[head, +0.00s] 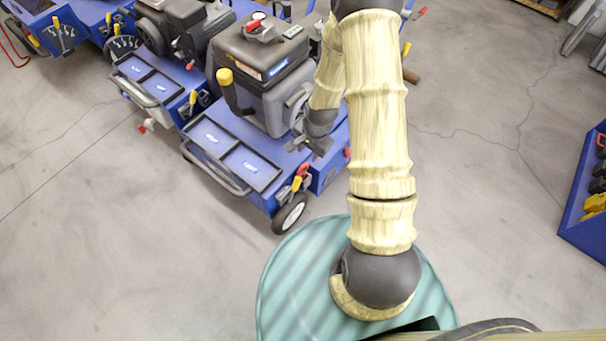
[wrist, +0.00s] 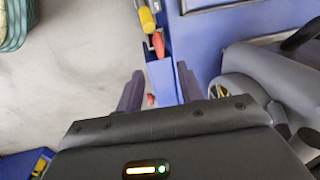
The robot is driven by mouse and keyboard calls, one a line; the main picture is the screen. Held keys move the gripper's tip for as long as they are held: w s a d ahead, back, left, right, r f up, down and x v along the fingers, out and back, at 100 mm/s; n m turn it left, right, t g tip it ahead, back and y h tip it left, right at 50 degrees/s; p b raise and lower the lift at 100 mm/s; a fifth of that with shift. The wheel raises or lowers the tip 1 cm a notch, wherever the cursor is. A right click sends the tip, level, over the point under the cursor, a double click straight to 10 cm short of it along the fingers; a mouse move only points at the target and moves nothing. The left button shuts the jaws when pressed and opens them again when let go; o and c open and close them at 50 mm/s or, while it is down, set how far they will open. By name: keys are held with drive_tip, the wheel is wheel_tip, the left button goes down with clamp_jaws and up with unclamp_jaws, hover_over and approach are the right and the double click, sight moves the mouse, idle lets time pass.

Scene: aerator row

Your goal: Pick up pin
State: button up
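My gripper (wrist: 160,84) is open and empty, with its two dark fingers apart in the wrist view. In the head view my gripper (head: 316,146) hangs over the right end of the nearest blue machine (head: 230,170). A small red piece (wrist: 151,99), possibly the pin, shows between the fingers at the edge of the blue body. A small red spot (head: 347,153) also shows at the machine's right side in the head view. I cannot tell for sure which part is the pin. The gap between the fingers and the red piece cannot be judged.
A red handle (wrist: 158,45) and a yellow handle (wrist: 147,19) stand just ahead of the fingers. The machine's grey engine (head: 262,75) rises beside my arm. More blue machines stand at the upper left. A blue cart (head: 583,205) stands at right. Floor between is clear.

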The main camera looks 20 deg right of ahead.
sight(303, 165)
drive_tip(key=f, duration=0.2)
drive_tip(key=f+b, duration=0.1)
drive_tip(key=f, duration=0.1)
drive_tip(key=w+f+b, duration=0.1)
drive_tip(key=f, duration=0.1)
drive_tip(key=shift+a+f, duration=0.15)
drive_tip(key=shift+a, duration=0.15)
drive_tip(key=shift+f, duration=0.1)
drive_tip(key=f+b, duration=0.2)
drive_tip(key=f, duration=0.1)
drive_tip(key=f+b, duration=0.1)
drive_tip(key=f, duration=0.1)
drive_tip(key=shift+w+a, duration=0.3)
drive_tip(key=shift+w, duration=0.1)
clamp_jaws()
